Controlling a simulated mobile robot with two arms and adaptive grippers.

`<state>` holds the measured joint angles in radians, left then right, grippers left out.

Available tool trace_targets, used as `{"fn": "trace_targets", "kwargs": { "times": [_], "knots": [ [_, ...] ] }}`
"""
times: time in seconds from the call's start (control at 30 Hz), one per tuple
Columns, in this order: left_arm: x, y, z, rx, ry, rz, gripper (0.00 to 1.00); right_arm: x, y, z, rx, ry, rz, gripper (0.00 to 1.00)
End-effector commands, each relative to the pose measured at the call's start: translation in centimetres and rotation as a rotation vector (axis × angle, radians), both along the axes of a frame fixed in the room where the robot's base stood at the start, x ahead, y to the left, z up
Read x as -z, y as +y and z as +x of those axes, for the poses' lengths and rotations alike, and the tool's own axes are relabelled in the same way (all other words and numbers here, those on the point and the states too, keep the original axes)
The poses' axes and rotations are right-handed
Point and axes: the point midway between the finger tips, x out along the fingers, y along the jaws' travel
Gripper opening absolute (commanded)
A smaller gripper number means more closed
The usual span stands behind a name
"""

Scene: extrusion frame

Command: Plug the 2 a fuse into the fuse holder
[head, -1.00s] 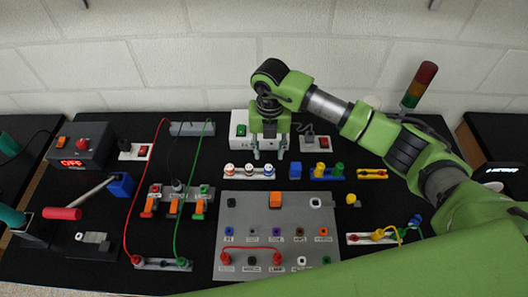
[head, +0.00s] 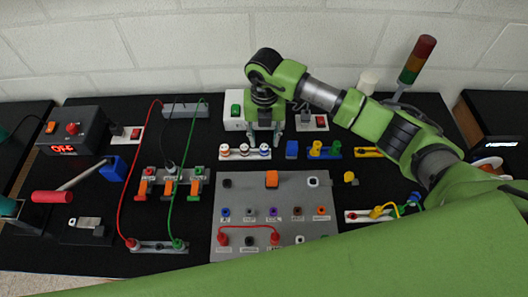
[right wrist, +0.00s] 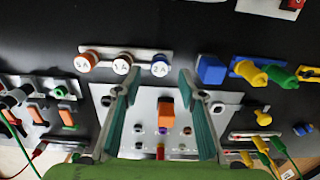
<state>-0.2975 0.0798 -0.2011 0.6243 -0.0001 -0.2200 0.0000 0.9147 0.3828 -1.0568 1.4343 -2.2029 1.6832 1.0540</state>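The 2 A fuse (right wrist: 160,68) has a white labelled cap and a blue ring. It stands at the right end of a light rack (right wrist: 140,53), beside the 1 A fuse (right wrist: 122,64) and the 5 A fuse (right wrist: 88,61). The 2 A fuse also shows in the head view (head: 265,152). My right gripper (head: 265,142) is open and empty just above and behind the 2 A fuse. In the right wrist view its two teal fingers (right wrist: 159,80) are spread. I cannot tell which fitting is the fuse holder.
A grey socket panel (head: 240,190) with an orange switch (head: 272,179) lies in front of the fuse rack. A blue block (head: 292,149) stands right of the fuses. Red and green cables (head: 179,195) arch at the left. A signal tower (head: 417,60) stands back right.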

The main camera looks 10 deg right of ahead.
Motion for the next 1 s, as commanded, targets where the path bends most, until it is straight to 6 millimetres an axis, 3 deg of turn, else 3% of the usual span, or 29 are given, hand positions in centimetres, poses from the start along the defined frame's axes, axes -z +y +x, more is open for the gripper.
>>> {"fn": "trace_targets", "kwargs": {
  "times": [0.1, 0.3, 1.0],
  "knots": [
    [2.1, 0.0, 0.0, 0.000, 0.001, 0.000, 0.39, 2.6, 0.0, 0.0, 0.000, 0.001, -0.001, 0.37],
    [3.8, 0.0, -0.2, -0.001, 0.004, 0.001, 0.39, 4.4, 0.0, 0.0, 0.001, 0.000, 0.001, 0.37],
    [4.0, 0.1, -0.5, -0.002, 0.008, 0.002, 0.39, 4.6, 0.0, 0.0, 0.000, 0.000, 0.000, 0.37]
  ]
}}
